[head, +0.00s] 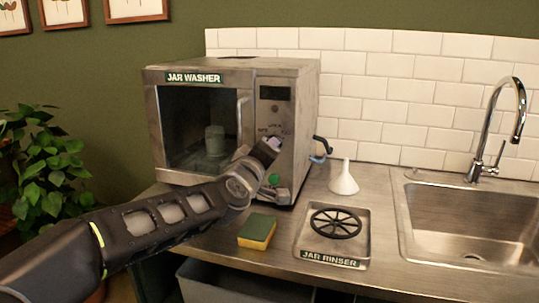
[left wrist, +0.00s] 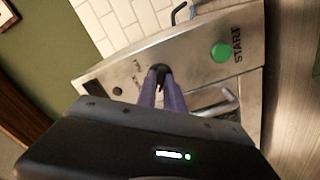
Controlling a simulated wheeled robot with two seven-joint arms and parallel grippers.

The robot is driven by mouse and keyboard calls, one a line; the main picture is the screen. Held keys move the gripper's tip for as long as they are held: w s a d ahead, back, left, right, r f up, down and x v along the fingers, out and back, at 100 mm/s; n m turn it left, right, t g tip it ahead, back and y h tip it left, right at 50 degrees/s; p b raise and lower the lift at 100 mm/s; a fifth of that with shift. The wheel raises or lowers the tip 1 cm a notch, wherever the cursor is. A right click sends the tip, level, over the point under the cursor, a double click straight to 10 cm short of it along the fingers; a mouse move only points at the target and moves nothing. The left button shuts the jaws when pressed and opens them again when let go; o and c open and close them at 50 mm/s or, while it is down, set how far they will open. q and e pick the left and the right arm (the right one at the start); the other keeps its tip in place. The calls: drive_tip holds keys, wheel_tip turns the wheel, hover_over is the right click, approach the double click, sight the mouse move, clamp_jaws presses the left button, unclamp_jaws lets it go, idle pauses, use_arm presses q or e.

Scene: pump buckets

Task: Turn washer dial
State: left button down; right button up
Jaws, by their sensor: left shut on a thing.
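The jar washer (head: 282,75) is a steel box with a glass door, standing at the back left of the counter. My left gripper (head: 272,144) is at its right-hand control panel. In the left wrist view, the purple fingers of my left gripper (left wrist: 162,80) are closed on the dark washer dial (left wrist: 158,69). In the head view the gripper hides the dial. A green START button (head: 274,180) is below the dial; it also shows in the left wrist view (left wrist: 221,52). A jar (head: 214,139) shows behind the closed door. My right gripper is not in view.
A green and yellow sponge (head: 257,231) lies in front of the washer, near my left arm. A white funnel (head: 343,178), the jar rinser (head: 336,224) and a sink with faucet (head: 470,235) are to the right. A grey bin (head: 240,285) is below the counter's front edge.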

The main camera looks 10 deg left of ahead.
use_arm(q)
drive_tip(key=shift+f+n, duration=0.1)
drive_tip(key=shift+n, duration=0.4)
drive_tip(key=c, duration=1.5)
unclamp_jaws()
drive_tip(key=shift+o, duration=0.2)
drive_tip(key=s, duration=0.7)
drive_tip(key=shift+s+a, duration=0.2)
drive_tip(key=shift+s, duration=0.2)
